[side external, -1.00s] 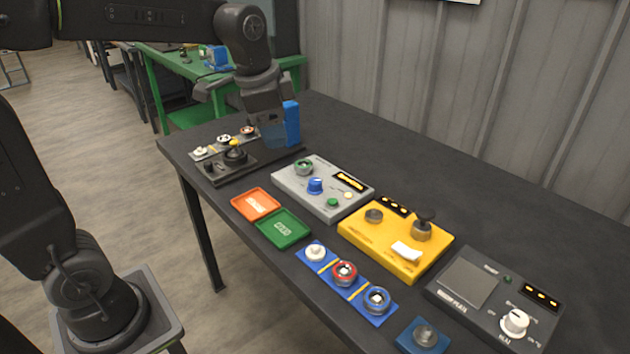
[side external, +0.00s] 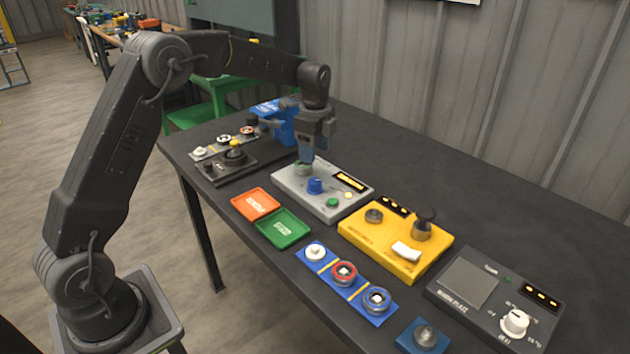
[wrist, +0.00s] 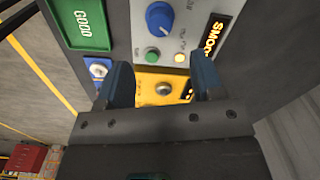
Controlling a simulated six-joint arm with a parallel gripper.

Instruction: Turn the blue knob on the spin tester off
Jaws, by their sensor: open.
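The spin tester appears to be the grey box (side external: 338,206) in the middle of the bench; I cannot read its name. Its blue knob (side external: 315,186) stands upright on the top face. The wrist view shows this blue knob (wrist: 159,18) at the top, with a pale pointer line.
The grey box also has a green button (side external: 333,202), a lit lamp (side external: 348,195) and an amber display (side external: 350,181). A yellow box (side external: 375,243), green tray (side external: 283,230) and orange tray (side external: 255,203) lie close by. The bench behind the boxes is clear.

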